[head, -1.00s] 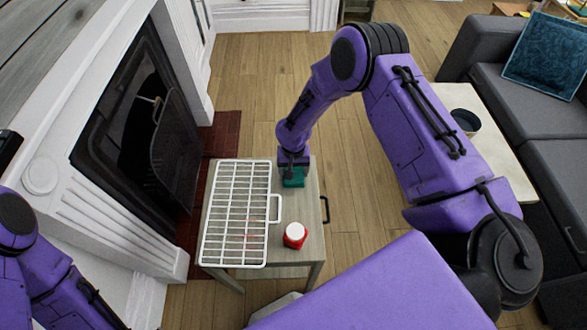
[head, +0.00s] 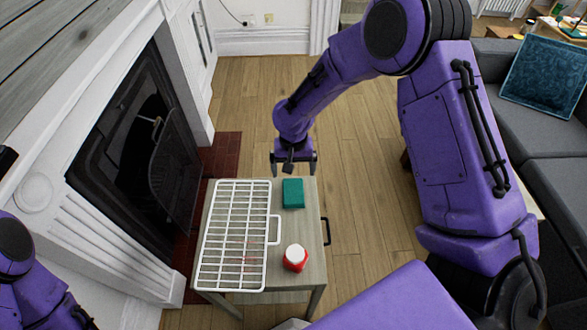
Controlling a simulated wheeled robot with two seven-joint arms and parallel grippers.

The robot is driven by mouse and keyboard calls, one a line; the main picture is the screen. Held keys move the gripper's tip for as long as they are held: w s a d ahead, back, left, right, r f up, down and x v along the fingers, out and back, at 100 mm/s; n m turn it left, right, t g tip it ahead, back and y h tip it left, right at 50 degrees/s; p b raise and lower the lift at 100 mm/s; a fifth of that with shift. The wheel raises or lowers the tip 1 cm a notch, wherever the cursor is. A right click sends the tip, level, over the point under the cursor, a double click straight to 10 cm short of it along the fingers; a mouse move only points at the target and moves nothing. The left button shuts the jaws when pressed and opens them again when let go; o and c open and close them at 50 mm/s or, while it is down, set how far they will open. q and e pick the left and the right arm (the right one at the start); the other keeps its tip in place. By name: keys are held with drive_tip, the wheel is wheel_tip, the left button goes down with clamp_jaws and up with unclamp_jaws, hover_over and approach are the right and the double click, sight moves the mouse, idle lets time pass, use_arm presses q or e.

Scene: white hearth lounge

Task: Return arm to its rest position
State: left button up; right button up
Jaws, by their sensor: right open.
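My right arm is purple and reaches in from the right of the head view. Its gripper (head: 294,168) is open and empty, above the far edge of the small table, just beyond the teal box (head: 293,193). The teal box lies on the table (head: 311,240) and is apart from the gripper. Part of my left arm shows at the lower left edge. Its gripper is outside the view.
A white wire rack (head: 236,240) covers the table's left side. A red jar with a white lid (head: 295,258) stands near the front right. The fireplace (head: 130,150) is left, the grey sofa (head: 545,135) right.

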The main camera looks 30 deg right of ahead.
drive_tip(key=shift+r, duration=0.4)
